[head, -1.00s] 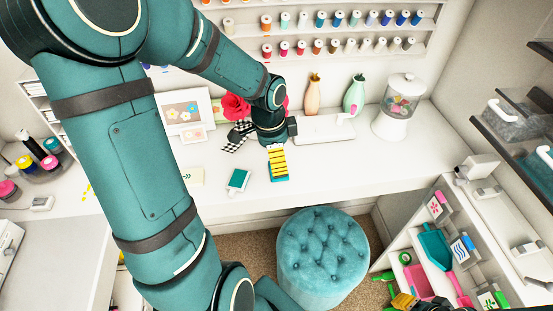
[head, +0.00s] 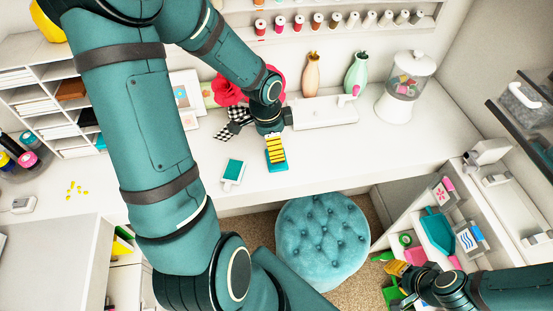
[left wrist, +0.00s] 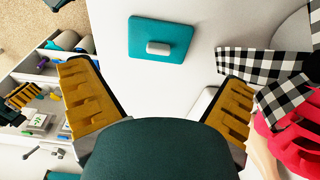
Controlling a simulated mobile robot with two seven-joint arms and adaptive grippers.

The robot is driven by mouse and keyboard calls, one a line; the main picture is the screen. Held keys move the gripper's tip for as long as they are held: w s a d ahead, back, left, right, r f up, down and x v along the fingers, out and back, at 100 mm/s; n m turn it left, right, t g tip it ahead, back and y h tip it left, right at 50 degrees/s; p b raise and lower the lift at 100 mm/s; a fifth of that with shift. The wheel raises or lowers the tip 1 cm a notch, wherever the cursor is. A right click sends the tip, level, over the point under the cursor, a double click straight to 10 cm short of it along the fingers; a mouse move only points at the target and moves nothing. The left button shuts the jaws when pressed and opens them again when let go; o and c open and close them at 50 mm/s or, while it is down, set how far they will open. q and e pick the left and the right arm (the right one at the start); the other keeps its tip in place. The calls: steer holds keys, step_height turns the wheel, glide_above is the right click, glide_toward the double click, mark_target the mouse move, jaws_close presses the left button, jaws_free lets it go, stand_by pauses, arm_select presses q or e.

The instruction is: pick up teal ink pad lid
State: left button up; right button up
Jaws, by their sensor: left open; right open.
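The teal ink pad lid (head: 278,167) lies on the white desk, partly hidden behind the yellow fingers of my left gripper (head: 276,151) in the head view. In the left wrist view, the lid (left wrist: 175,30) is a flat teal rectangle with a small grey knob, beyond and between the open fingers of my left gripper (left wrist: 160,100), which hold nothing. The teal ink pad (head: 233,171) with its white edge lies left of the lid. My right gripper (head: 404,275) is open at lower right, away from the desk, beside the shelf unit.
A checkered ribbon (head: 236,120) and red flower (head: 230,91) are close behind my left gripper. A white tray (head: 323,113), vases and a candy jar (head: 403,88) stand farther right. A tufted teal stool (head: 323,240) is below the desk edge. The desk's right part is clear.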

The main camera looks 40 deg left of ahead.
arm_select(q)
steer(key=shift+w+d+f+b, duration=0.15)
steer(key=shift+f+b, duration=0.25)
steer(key=shift+f, duration=1.2)
steer(key=shift+w+d+f+b, duration=0.15)
steer(key=shift+f+b, duration=0.2)
steer(key=shift+f, duration=1.2)
steer(key=shift+s, duration=0.1)
steer(key=c, duration=0.8)
